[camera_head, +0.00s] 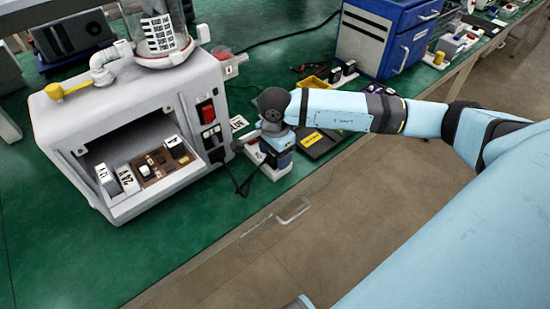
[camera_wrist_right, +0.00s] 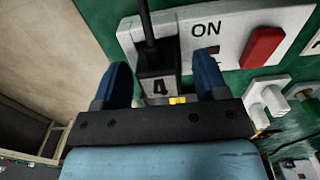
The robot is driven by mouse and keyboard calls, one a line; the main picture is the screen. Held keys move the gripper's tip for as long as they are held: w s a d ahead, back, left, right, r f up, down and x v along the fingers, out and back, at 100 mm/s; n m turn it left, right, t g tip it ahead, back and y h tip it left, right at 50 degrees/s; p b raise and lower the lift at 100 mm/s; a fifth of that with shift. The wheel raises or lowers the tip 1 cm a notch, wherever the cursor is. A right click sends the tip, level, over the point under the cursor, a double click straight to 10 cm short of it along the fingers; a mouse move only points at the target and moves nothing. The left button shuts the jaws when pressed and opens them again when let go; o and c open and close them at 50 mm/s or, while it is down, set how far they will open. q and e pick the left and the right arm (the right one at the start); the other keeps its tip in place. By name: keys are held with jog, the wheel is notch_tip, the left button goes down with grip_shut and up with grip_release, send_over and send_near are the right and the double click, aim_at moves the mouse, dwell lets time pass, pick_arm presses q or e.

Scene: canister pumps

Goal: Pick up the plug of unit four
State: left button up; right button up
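The plug of unit four (camera_wrist_right: 158,86) is black, carries a "4" label and has a black cable rising from it. It stands at the white power strip (camera_wrist_right: 185,22), near the "ON" marking. My right gripper (camera_wrist_right: 165,80) is open, with one blue finger on each side of the plug and a visible gap at each side. In the head view my right gripper (camera_head: 277,150) points down over the power strip (camera_head: 270,174), in front of the pump unit's right side. The plug is hidden there behind the gripper.
A large white pump unit (camera_head: 120,118) with an open front bay stands to the left of the gripper. A red switch (camera_wrist_right: 263,47) and white plugs (camera_wrist_right: 268,97) lie right of the black plug. A blue drawer cabinet (camera_head: 380,40) stands behind. The table's front edge is close.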

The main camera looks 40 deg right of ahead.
jog(key=c, duration=0.9)
jog(key=shift+r, duration=0.1)
